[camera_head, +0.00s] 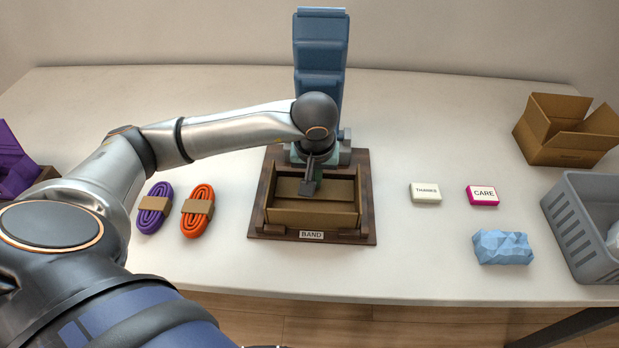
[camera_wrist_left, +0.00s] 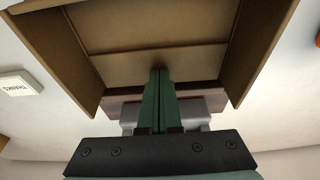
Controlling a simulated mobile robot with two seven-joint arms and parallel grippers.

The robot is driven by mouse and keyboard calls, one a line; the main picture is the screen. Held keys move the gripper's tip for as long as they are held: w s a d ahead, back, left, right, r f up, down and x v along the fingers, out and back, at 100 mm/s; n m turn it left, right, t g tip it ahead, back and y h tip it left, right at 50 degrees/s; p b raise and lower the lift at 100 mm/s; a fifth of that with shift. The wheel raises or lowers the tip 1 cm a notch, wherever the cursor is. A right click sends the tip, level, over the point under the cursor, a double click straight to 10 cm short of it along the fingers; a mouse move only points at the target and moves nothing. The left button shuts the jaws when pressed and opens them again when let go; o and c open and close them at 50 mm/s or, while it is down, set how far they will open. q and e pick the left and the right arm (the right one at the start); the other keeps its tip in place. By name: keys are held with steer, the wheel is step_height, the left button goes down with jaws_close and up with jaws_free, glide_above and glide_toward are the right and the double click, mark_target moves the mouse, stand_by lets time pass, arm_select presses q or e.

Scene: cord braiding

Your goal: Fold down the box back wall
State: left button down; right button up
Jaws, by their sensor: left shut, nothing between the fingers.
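The brown box (camera_head: 311,217) stands on a dark wooden base (camera_head: 255,222) with a "BAND" label. Its front and side walls stand up. In the left wrist view, a brown panel (camera_wrist_left: 130,67) of the back wall spans between the side walls near my gripper, with a crease line along its far side. I cannot tell its exact angle. My left gripper (camera_head: 308,188) reaches over the back of the box from above. In the left wrist view its green fingers (camera_wrist_left: 159,75) are together and empty, their tips at the panel; contact is unclear. My right gripper is out of view.
Purple cord (camera_head: 147,219) and orange cord (camera_head: 187,225) bundles lie left. A THANKS card (camera_head: 425,198), a CARE box (camera_head: 482,202) and blue crumpled paper (camera_head: 502,247) lie right. An open carton (camera_head: 560,155) and grey basket (camera_head: 573,232) stand far right. A blue upright shape (camera_head: 320,60) rises behind.

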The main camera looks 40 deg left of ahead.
arm_select(q)
steer(key=shift+s+d+f, duration=0.1)
steer(key=shift+f, duration=0.05)
steer(key=shift+s+f+b, duration=0.15)
steer(key=shift+f+b, duration=0.2)
steer(key=shift+f, duration=0.05)
steer(key=shift+s+d, duration=0.15)
steer(key=shift+r, duration=0.1)
steer(key=shift+w+r, duration=0.3)
steer(key=shift+r, duration=0.2)
steer(key=shift+a+r, duration=0.1)
steer(key=shift+a, duration=0.1)
steer(key=w+a+p+v, duration=0.1)
steer(key=p+v, duration=0.4)
steer(key=v, duration=0.2)
steer(key=shift+w+r, duration=0.3)
steer(key=shift+r, duration=0.3)
steer(key=shift+d, duration=0.1)
